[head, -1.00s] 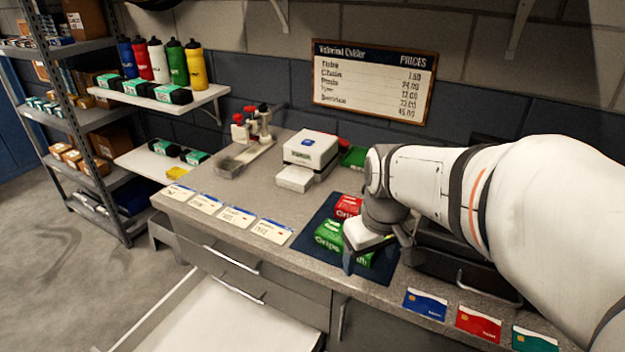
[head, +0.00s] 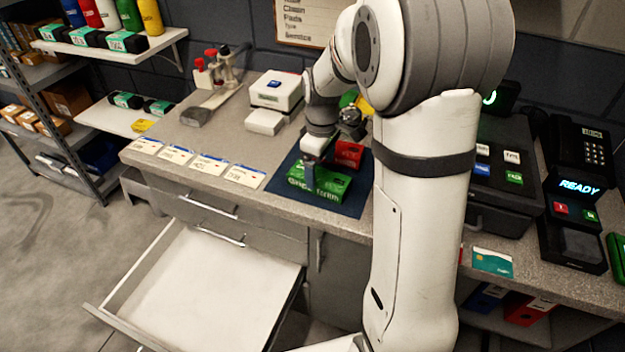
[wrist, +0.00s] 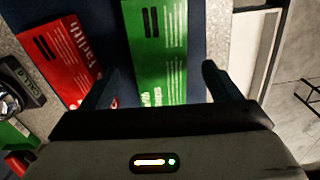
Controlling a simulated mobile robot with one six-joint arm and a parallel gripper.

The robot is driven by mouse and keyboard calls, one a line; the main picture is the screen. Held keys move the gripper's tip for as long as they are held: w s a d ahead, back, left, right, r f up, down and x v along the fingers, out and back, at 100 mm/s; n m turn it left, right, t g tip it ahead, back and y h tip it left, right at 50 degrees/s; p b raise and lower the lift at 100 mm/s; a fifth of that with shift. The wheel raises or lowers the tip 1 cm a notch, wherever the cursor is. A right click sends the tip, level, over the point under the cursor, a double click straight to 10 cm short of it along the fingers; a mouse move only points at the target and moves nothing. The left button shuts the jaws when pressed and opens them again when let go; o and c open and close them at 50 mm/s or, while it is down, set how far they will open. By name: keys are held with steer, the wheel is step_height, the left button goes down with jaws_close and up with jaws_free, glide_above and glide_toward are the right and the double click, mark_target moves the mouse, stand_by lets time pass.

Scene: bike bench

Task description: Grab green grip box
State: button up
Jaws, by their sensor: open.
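The green grip box (head: 332,184) lies flat on the dark blue mat (head: 345,207) on the bench in the head view. My gripper (head: 312,172) points down over it, and one finger shows in front of the box. In the wrist view the green box (wrist: 165,45) lies between the two spread fingers of my gripper (wrist: 160,82), with a gap on each side. The jaws are open and hold nothing. The near end of the box is hidden by the gripper body in the wrist view.
A red box (head: 348,153) lies behind the green one on the mat. A row of cards (head: 195,163) lines the bench's front edge. An open drawer (head: 215,285) juts out below. A white device (head: 275,92) stands behind; a black card terminal (head: 570,215) stands right.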

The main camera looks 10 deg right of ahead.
mark_target(321, 176)
step_height(321, 176, down, 4)
steer(key=shift+f, duration=0.1)
steer(key=shift+c, duration=0.4)
steer(key=c, duration=1)
